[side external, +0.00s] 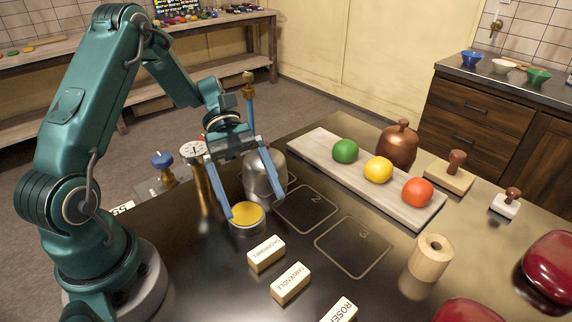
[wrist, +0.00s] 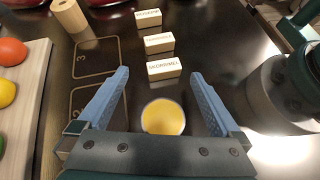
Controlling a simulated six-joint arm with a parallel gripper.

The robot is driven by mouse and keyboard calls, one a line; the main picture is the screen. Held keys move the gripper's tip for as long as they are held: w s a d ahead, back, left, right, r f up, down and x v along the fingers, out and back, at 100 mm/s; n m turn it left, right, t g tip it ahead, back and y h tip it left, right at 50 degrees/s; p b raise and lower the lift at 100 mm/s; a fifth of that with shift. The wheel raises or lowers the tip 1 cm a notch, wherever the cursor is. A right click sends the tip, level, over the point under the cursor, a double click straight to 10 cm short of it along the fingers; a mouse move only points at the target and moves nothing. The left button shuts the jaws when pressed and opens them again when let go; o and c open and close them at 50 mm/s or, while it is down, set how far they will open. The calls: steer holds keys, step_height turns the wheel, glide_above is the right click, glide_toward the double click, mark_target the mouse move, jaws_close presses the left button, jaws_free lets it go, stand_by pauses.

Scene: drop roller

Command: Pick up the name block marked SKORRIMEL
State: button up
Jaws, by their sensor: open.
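The name block marked SKORRIMEL (side external: 266,253) is a small pale wooden block lying on the dark table, the nearest of three in a row to my gripper. In the wrist view the block (wrist: 164,68) shows its lettering toward me, beyond the gap between the fingers. My gripper (side external: 256,207) is open and empty, with its two blue fingers spread and pointing down. It is above a small round container with a yellow top (side external: 247,215), which shows between the fingers in the wrist view (wrist: 163,117). The fingers are apart from the SKORRIMEL block.
A second name block (side external: 290,283) and a third (side external: 340,310), partly cut off, lie farther along the row. A metal vessel (side external: 264,173) stands behind my gripper. A board (side external: 310,148) holds green, yellow and red balls. A wooden roller (side external: 430,257) stands at right.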

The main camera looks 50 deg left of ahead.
mark_target(266, 247)
steer(key=shift+s+a+f+n+h, duration=0.2)
steer(key=shift+f+n+h, duration=0.1)
steer(key=shift+f, duration=0.25)
steer(key=shift+s+a+f+n+h, duration=0.2)
steer(key=shift+f+n, duration=0.1)
steer(key=shift+f, duration=0.25)
steer(key=x, duration=0.7)
steer(key=shift+d+f, duration=0.1)
steer(key=shift+f, duration=0.05)
steer(key=c, duration=1.2)
